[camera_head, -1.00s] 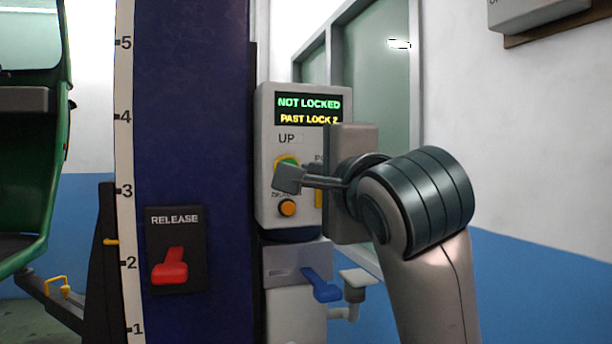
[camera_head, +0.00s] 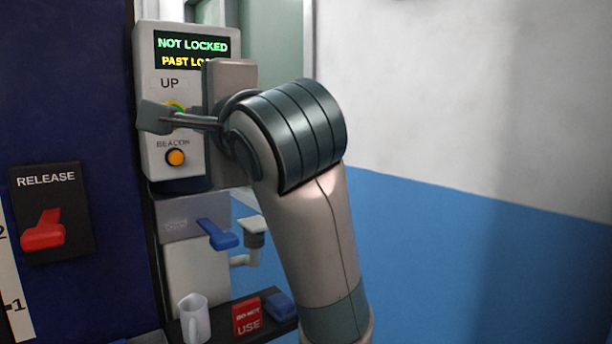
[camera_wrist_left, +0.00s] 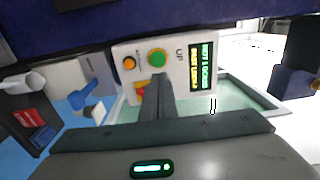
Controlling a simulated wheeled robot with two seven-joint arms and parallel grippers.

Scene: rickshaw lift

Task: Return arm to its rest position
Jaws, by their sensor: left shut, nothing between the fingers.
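The grey control panel (camera_head: 185,172) stands beside a dark blue column (camera_head: 70,90). Its display (camera_head: 190,50) reads "NOT LOCKED" in green and, partly covered, "PAST LO". My left gripper (camera_head: 155,117) is in front of the panel, fingers shut and empty, over part of the green button (camera_head: 177,107) under "UP". The orange beacon button (camera_head: 175,157) is uncovered below. In the left wrist view the shut fingers (camera_wrist_left: 158,84) point at the panel (camera_wrist_left: 138,82), just short of the green button (camera_wrist_left: 157,57) in the picture. I cannot tell whether they touch the panel. My right gripper is not seen.
A red release lever (camera_head: 43,230) is on the column. Below the panel are a blue lever (camera_head: 217,234) and a shelf with a white mug (camera_head: 196,321), a red "DO NOT USE" box (camera_head: 247,317) and a blue item (camera_head: 280,306). Open room lies right, before the wall (camera_head: 480,250).

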